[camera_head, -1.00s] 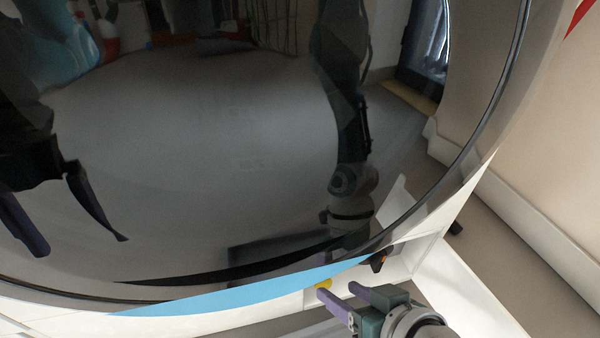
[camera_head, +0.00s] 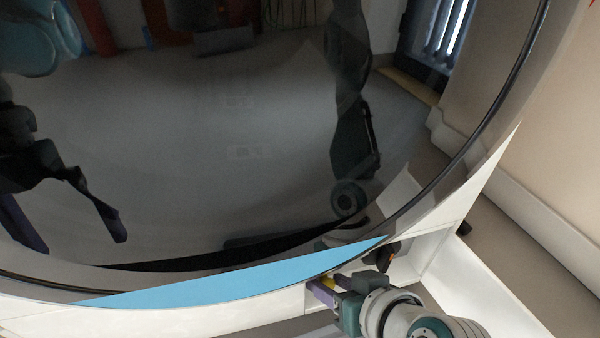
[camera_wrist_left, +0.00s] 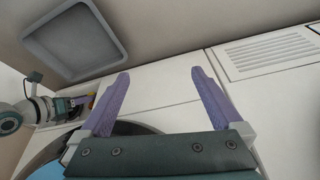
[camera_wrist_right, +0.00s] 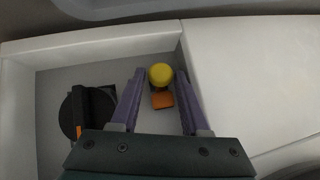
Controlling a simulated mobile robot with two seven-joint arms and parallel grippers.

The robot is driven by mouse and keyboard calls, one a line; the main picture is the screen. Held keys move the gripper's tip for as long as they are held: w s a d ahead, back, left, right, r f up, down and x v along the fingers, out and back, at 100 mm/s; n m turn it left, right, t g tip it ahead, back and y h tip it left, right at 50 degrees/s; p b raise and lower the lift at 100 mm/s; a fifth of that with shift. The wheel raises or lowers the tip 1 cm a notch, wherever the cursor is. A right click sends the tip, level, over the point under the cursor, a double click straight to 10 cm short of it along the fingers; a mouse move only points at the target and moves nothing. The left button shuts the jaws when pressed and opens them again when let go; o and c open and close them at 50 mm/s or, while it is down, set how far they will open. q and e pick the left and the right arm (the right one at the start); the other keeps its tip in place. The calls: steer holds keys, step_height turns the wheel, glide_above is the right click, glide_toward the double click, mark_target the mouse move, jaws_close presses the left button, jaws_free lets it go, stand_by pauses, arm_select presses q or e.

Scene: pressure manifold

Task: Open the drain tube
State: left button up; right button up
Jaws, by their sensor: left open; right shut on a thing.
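A yellow round cap (camera_wrist_right: 161,74), which I take to be the end of the drain tube, sits in an open recess low in the white appliance front. An orange piece (camera_wrist_right: 162,100) shows just beside it. My right gripper (camera_head: 328,284) is at the recess, with its purple fingers on either side of the cap, shut on it. The cap is partly hidden in the head view (camera_head: 329,282). A black round knob (camera_wrist_right: 76,115) with an orange part is left of the fingers in the right wrist view. My left gripper (camera_wrist_left: 160,85) is open and empty before the white panel.
The big dark glass door (camera_head: 230,130) fills the head view and reflects my arms. A blue strip (camera_head: 240,280) runs below it. The recess has white walls (camera_wrist_right: 100,42) close around the right gripper. A vent grille (camera_wrist_left: 272,52) is at the right in the left wrist view.

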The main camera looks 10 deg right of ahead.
jaws_close()
steer(key=shift+s, duration=0.1)
stand_by(0.8)
